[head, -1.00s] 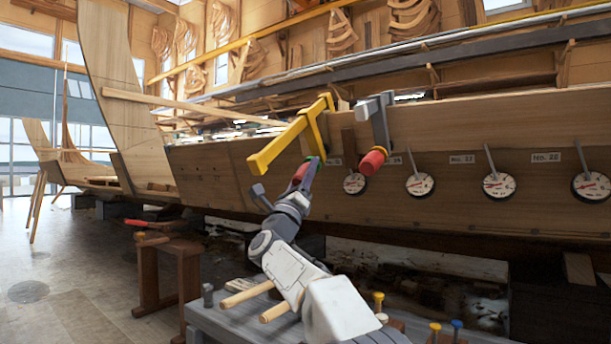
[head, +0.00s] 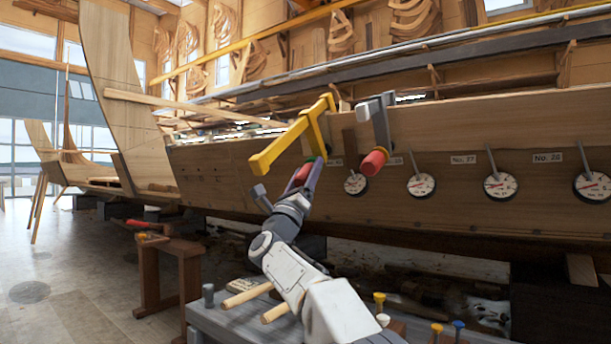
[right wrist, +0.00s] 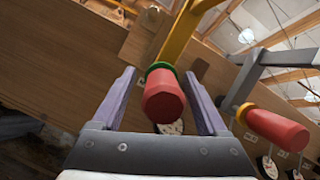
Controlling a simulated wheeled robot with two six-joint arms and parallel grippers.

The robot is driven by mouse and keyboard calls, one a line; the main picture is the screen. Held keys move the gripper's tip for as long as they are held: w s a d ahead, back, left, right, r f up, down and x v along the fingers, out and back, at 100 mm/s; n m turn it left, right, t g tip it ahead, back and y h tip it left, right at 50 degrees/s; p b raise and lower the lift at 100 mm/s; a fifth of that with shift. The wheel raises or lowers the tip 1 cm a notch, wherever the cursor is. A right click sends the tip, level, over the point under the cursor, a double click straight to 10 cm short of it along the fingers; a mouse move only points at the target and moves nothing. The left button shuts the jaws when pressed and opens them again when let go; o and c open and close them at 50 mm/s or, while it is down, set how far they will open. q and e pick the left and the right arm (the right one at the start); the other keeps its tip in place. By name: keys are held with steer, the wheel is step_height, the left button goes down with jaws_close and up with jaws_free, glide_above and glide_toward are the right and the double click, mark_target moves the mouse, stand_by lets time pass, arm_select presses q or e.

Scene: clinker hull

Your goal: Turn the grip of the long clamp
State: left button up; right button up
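The yellow clamp (head: 288,144), which looks the longer of the two clamps, hangs on the upper edge of the wooden hull. Its red grip (right wrist: 162,100) with a green collar (right wrist: 160,67) points toward my right wrist camera. My right gripper (head: 307,172) is at this grip. In the right wrist view, its two purple fingers (right wrist: 159,74) stand on either side of the grip with a gap visible on both sides, so it is open around it. In the head view the fingers partly hide the grip. My left gripper is out of view.
A grey clamp (head: 379,120) with a red grip (head: 373,162) is close on the right. Several round dials (head: 421,186) line the hull (head: 230,170) farther right. A grey bench (head: 240,318) with mallets and pegs lies below. Open floor is at left.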

steer(key=shift+s, duration=0.1)
steer(key=shift+s+a+f, duration=0.1)
steer(key=shift+s+f, duration=0.05)
steer(key=shift+f, duration=0.05)
steer(key=v, duration=0.9)
steer(key=shift+s+f+b, duration=0.25)
steer(key=shift+s+b, duration=0.05)
steer(key=shift+a, duration=0.1)
stand_by(0.7)
